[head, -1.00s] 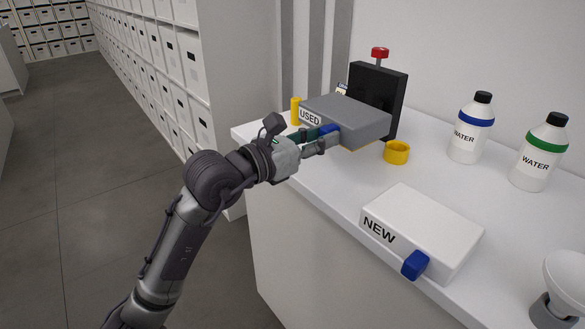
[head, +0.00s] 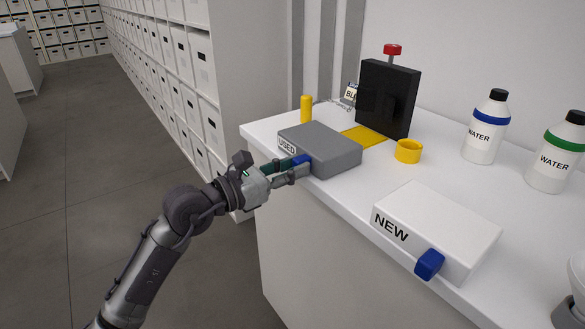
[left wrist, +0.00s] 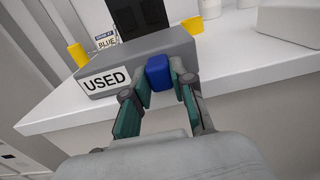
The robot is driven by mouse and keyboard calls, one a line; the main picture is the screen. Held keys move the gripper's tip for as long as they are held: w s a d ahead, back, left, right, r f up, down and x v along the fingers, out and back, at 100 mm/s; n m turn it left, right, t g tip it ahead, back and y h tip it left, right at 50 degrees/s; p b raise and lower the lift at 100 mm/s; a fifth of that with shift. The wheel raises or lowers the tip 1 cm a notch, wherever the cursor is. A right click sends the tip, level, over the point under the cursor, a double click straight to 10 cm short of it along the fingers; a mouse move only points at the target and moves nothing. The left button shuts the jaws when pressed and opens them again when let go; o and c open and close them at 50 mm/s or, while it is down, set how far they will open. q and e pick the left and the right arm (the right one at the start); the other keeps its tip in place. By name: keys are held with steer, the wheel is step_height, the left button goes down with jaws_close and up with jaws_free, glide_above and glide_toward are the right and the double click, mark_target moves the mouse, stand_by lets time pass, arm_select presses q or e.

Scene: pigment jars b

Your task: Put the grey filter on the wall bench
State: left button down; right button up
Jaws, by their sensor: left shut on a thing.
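The grey filter (head: 322,145), labelled USED, is a flat box with a blue tab (head: 303,160) on its near side. It is over the front left part of the white wall bench (head: 350,196); I cannot tell whether it rests on the top or hangs just above. My left gripper (head: 298,168) is shut on the blue tab. In the left wrist view the tab (left wrist: 160,72) sits between the two fingers, with the filter (left wrist: 124,62) behind it. My right gripper is not in view.
A black upright unit (head: 388,98) with a red knob stands behind the filter, beside a yellow plate (head: 363,137). A yellow ring (head: 408,151), a white NEW filter (head: 438,225) and two water bottles (head: 486,128) stand to the right. A yellow post (head: 306,109) is behind left.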

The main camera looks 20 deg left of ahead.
arm_select(q)
steer(key=shift+f, duration=0.1)
steer(key=c, duration=1)
jaws_free()
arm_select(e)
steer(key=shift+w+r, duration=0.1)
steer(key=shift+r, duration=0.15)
